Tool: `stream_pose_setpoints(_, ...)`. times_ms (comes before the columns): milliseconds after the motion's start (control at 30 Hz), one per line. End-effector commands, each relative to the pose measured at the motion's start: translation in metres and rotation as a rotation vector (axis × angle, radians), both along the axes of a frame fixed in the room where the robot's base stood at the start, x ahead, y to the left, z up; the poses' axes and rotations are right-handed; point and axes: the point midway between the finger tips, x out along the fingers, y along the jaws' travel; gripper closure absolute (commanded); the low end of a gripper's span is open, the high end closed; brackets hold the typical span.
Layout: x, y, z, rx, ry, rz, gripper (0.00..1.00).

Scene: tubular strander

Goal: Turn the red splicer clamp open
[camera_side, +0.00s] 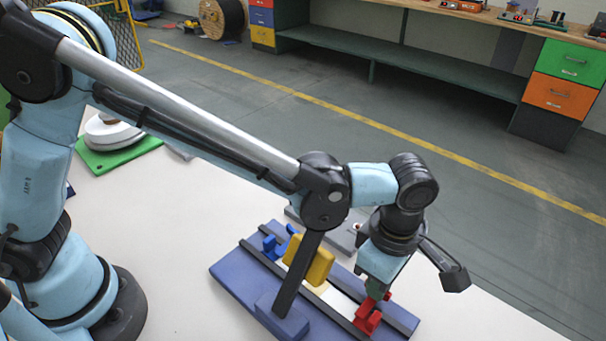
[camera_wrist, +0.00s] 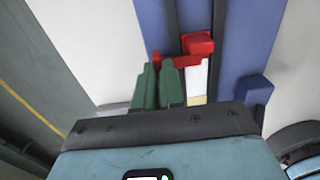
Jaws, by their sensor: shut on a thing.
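The red splicer clamp (camera_side: 367,318) sits at the right end of the blue splicer base (camera_side: 232,272). In the wrist view the clamp (camera_wrist: 198,43) shows a red block with a thin red arm reaching left to the fingertips. My gripper (camera_side: 378,292) points down at the clamp in the side view. Its green fingers (camera_wrist: 158,80) are close together, shut on the end of the red arm. The fingertips partly hide that end.
A yellow block (camera_side: 309,260) and a blue clamp (camera_side: 272,246) stand on the same base, left of the red clamp. A green plate (camera_side: 118,158) with white discs lies at the back left of the white table. The table right of the base is clear.

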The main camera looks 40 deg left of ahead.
Motion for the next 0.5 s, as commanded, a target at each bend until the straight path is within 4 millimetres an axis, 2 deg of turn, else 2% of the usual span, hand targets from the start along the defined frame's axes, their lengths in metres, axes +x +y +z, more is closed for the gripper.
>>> stream_pose_setpoints(267, 0.0000, 0.0000, 0.0003, 0.000, 0.000, -0.016, 1.00)
stream_pose_setpoints(500, 0.0000, 0.0000, 0.0003, -0.001, 0.000, -0.118, 1.00)
